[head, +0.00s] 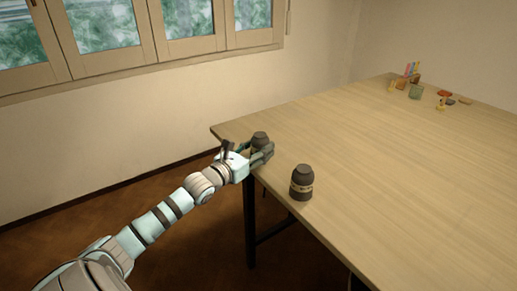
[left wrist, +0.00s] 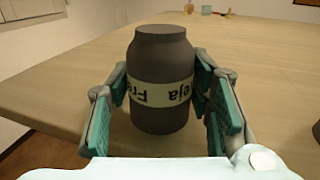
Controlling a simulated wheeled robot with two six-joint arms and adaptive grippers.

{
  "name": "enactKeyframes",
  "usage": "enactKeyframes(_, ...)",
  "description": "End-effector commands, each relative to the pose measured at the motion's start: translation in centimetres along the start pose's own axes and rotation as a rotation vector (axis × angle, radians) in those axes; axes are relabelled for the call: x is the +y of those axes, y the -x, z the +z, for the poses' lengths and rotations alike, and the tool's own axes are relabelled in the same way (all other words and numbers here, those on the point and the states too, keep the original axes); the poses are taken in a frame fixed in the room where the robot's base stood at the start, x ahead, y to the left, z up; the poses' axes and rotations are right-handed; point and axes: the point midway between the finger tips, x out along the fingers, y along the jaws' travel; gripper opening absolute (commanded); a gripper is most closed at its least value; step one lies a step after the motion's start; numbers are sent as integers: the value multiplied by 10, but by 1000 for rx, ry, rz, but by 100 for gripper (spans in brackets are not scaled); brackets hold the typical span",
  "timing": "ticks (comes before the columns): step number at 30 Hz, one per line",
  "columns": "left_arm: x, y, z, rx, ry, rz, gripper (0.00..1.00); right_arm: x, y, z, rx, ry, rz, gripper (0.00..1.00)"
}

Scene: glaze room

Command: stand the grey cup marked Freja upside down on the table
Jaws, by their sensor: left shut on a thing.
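The grey cup marked Freja (left wrist: 160,58) is between the fingers of my left gripper (left wrist: 164,112), which is shut on it. The cup is upright in line, its narrower end at the top, and the lettering on its pale band looks upside down. In the head view the cup (head: 260,138) shows at the near left corner of the table (head: 370,160), with my left gripper (head: 262,154) around it. I cannot tell whether its lower end touches the table top. My right gripper is not in view.
A second dark cup (head: 301,176) with a pale band stands on the table near the front edge, right of my left gripper. Small items, including a green container (head: 416,91), sit at the far right. The middle of the table is clear.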

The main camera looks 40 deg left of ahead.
Motion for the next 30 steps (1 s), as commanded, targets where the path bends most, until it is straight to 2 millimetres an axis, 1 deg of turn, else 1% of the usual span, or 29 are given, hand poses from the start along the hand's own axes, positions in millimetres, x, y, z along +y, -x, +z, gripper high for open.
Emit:
enactKeyframes(3, 0, 0, -1, -1, 0, 0, 22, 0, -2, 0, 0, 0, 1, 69)
enactKeyframes(4, 0, 0, -1, -1, 0, 0, 48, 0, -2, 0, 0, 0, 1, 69)
enactKeyframes(8, 0, 0, -1, -1, 0, 0, 69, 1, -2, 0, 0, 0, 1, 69)
enactKeyframes(16, 0, 0, -1, 0, 0, 0, 70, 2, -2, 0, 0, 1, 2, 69)
enactKeyframes(19, 0, 0, 4, -1, -2, -2, 70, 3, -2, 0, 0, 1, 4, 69)
enactKeyframes(20, 0, 0, 8, -1, -2, -3, 70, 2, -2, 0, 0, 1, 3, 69)
enactKeyframes(23, -1, 0, 29, -4, -6, -2, 70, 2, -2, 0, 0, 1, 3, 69)
enactKeyframes(27, -1, 0, 66, -4, -5, -1, 70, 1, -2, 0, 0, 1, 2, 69)
enactKeyframes(30, -1, 0, 87, -4, -2, -1, 70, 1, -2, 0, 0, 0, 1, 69)
